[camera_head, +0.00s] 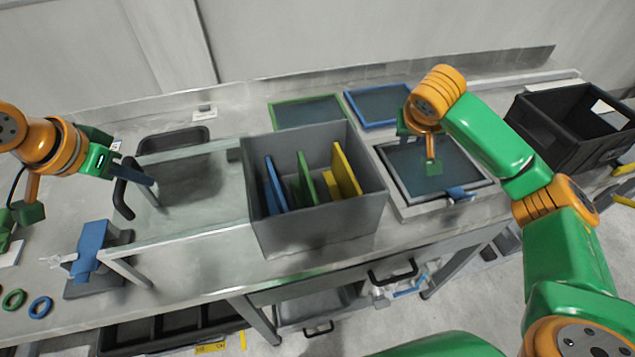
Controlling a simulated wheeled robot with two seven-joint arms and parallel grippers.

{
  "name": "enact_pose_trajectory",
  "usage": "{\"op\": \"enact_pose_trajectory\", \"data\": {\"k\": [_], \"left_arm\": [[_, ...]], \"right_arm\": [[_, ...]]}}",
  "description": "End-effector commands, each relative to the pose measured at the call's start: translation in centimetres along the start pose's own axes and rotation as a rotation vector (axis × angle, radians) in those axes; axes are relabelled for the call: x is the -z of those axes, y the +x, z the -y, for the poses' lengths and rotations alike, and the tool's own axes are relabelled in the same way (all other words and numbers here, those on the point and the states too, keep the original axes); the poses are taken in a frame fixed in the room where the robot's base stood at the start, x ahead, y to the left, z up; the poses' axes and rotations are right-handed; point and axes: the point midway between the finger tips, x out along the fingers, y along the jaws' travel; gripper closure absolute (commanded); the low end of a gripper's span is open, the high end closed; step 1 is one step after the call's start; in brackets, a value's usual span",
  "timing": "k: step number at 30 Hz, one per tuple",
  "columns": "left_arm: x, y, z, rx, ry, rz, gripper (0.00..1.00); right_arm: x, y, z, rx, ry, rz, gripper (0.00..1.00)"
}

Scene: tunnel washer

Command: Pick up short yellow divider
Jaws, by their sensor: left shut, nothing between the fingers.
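Yellow dividers (345,169) stand upright in the right part of a grey open box (318,229). Their edges overlap, so I cannot tell for certain which piece is the short one. My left gripper (19,218) is shut and empty at the far left edge, partly cut off and well away from the box. My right gripper (432,166) points down over the dark framed panel to the right of the box, apart from the yellow dividers. Its fingers overlap in this view, and whether they are open is unclear.
Green (304,178) and blue dividers (274,186) share the box. A sink (178,140) and rails lie left. Green-framed (305,111) and blue-framed panels (379,103) lie behind. A black crate (562,128) stands right. Coloured rings (40,307) lie front left.

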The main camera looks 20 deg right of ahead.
Motion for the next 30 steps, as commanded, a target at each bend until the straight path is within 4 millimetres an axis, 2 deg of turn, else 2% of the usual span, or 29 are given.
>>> {"op": "enact_pose_trajectory", "data": {"k": [1, 3, 6, 8, 12, 15, 20, 24, 27, 30], "left_arm": [[-0.1, 0.1, 0.1, 0.002, -0.002, 0.003, 1.0], [-0.1, 0.1, 0.1, 0.002, -0.002, 0.003, 1.0], [-0.1, 0.1, 0.1, 0.002, -0.002, 0.003, 1.0], [-0.1, 0.1, 0.1, 0.002, -0.002, 0.003, 1.0], [-0.1, 0.1, 0.1, 0.002, -0.002, 0.004, 1.0], [-0.1, 0.1, 0.1, 0.002, -0.002, 0.003, 1.0], [-0.1, 0.1, 0.1, 0.002, -0.002, 0.003, 1.0], [-0.1, 0.1, 0.1, 0.002, -0.002, 0.002, 1.0], [-0.1, 0.0, 0.1, 0.002, -0.002, 0.002, 1.0], [-0.1, 0.0, 0.1, 0.002, -0.002, 0.002, 1.0]], "right_arm": [[-0.1, -3.0, 3.2, 0.113, -0.055, 0.015, 0.72], [-1.4, -6.4, 6.4, 0.228, -0.149, 0.05, 0.72], [-4.0, -8.8, 9.0, 0.303, -0.264, 0.102, 0.72], [-5.2, -8.8, 9.8, 0.314, -0.297, 0.128, 0.72], [-6.4, -6.1, 10.8, 0.315, -0.309, 0.149, 0.72], [-6.7, -4.1, 11.3, 0.313, -0.307, 0.147, 0.72], [-6.8, -1.9, 11.9, 0.312, -0.306, 0.145, 0.72], [-6.8, 0.9, 12.7, 0.311, -0.306, 0.145, 0.72], [-7.0, 2.1, 13.1, 0.312, -0.306, 0.144, 0.72], [-7.0, 2.4, 13.1, 0.311, -0.306, 0.141, 0.72]]}}
